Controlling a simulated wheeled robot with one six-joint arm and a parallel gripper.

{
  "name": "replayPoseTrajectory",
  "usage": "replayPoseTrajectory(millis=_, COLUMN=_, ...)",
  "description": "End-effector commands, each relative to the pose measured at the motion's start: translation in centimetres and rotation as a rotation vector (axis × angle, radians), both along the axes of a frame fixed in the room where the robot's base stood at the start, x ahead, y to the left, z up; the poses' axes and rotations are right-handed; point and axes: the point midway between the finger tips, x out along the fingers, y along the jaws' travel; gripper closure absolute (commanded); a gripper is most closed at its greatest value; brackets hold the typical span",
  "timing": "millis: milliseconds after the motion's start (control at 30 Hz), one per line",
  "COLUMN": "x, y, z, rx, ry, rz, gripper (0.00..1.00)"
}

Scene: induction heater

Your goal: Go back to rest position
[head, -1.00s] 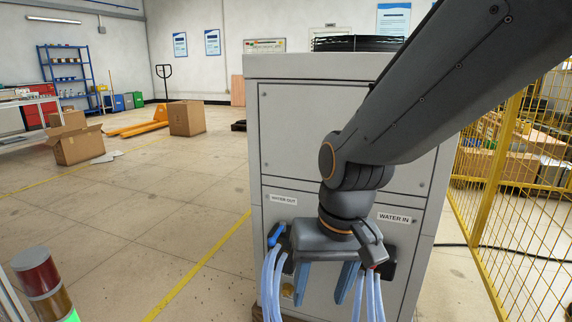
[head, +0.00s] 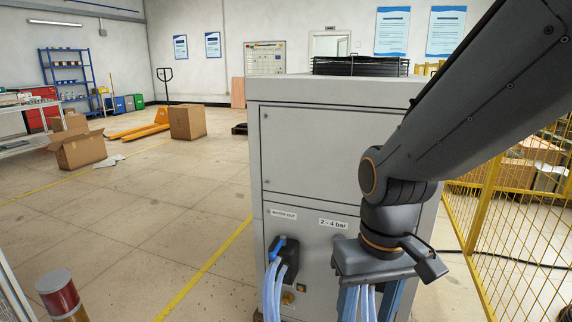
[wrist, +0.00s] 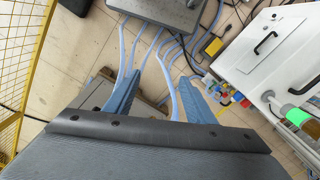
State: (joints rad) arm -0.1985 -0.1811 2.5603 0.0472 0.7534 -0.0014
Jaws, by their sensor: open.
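My gripper (head: 370,302) hangs at the end of my arm, pointing down in front of the right side of the grey cabinet (head: 310,150). Its blue fingers are apart, with pale blue hoses behind or between them; the exact relation is unclear. The fingertips are cut off by the lower edge of the head view. In the wrist view both blue fingers of my gripper (wrist: 157,88) show spread apart, with nothing held between them. The WATER OUT valve with its blue handle (head: 277,249) sits left of my gripper. The water inlet area is hidden behind my arm.
A yellow mesh fence (head: 490,200) stands close to the right of my arm. Pale blue hoses (wrist: 172,72) run across the floor. Open floor with cardboard boxes (head: 187,121) lies to the left.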

Motion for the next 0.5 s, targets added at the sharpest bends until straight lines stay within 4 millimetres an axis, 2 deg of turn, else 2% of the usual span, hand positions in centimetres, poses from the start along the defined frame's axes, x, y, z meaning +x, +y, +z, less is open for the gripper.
replayPoseTrajectory(millis=33, x=-0.2, y=-0.7, z=1.6, rx=-0.003, ry=0.003, rz=-0.021, gripper=0.5)
replayPoseTrajectory(millis=200, x=-0.3, y=-2.8, z=3.9, rx=-0.014, ry=0.004, rz=-0.08, gripper=0.5)
replayPoseTrajectory(millis=500, x=-0.7, y=-5.7, z=6.6, rx=-0.026, ry=0.008, rz=-0.159, gripper=0.5)
